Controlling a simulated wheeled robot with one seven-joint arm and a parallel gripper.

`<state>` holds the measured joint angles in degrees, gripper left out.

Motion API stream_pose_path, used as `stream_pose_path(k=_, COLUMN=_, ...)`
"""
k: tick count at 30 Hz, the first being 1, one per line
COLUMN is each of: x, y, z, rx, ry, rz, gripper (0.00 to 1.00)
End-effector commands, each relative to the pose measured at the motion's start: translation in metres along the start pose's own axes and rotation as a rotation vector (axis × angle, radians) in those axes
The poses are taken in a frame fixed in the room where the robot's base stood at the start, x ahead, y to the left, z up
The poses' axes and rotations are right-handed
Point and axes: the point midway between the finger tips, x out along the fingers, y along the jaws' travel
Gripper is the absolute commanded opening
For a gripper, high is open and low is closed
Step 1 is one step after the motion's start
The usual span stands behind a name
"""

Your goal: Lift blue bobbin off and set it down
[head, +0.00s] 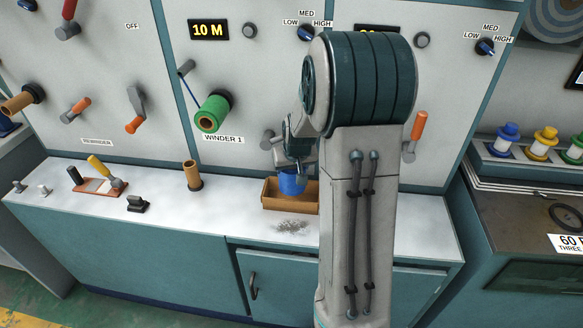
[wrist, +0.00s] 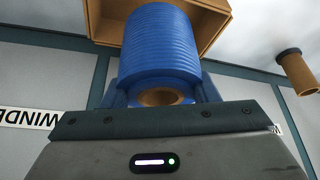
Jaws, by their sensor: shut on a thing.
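The blue bobbin (wrist: 160,45) is a ribbed blue cylinder with a brown hollow core. In the wrist view my gripper (wrist: 162,92) is shut on it, one finger on each side. In the head view the bobbin (head: 292,184) hangs upright below my gripper (head: 290,168), at the open cardboard box (head: 290,208). Its lower end is hidden by the box's front wall, so I cannot tell whether it touches the bottom. The box (wrist: 108,22) also shows around the bobbin's far end in the wrist view. My arm covers the box's right side.
A brown empty core (head: 193,176) stands left of the box. A green bobbin (head: 212,112) sits on the WINDER 1 spindle. A bare grey spindle (head: 268,139) is behind my gripper. Tools on a small tray (head: 97,187) lie further left.

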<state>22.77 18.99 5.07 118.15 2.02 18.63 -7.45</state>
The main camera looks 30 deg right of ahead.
Motion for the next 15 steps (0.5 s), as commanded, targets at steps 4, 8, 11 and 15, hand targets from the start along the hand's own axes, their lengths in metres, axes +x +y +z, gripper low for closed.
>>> stream_pose_path(k=4, x=0.001, y=0.001, z=-0.002, rx=-0.017, ry=0.01, rz=-0.008, gripper=0.14)
stream_pose_path(k=8, x=0.004, y=0.001, z=-0.001, rx=-0.021, ry=0.011, rz=-0.01, gripper=0.14)
stream_pose_path(k=11, x=0.009, y=0.001, z=0.002, rx=-0.02, ry=0.01, rz=-0.01, gripper=0.14)
stream_pose_path(k=15, x=0.019, y=0.001, z=0.006, rx=-0.019, ry=0.009, rz=-0.01, gripper=0.14)
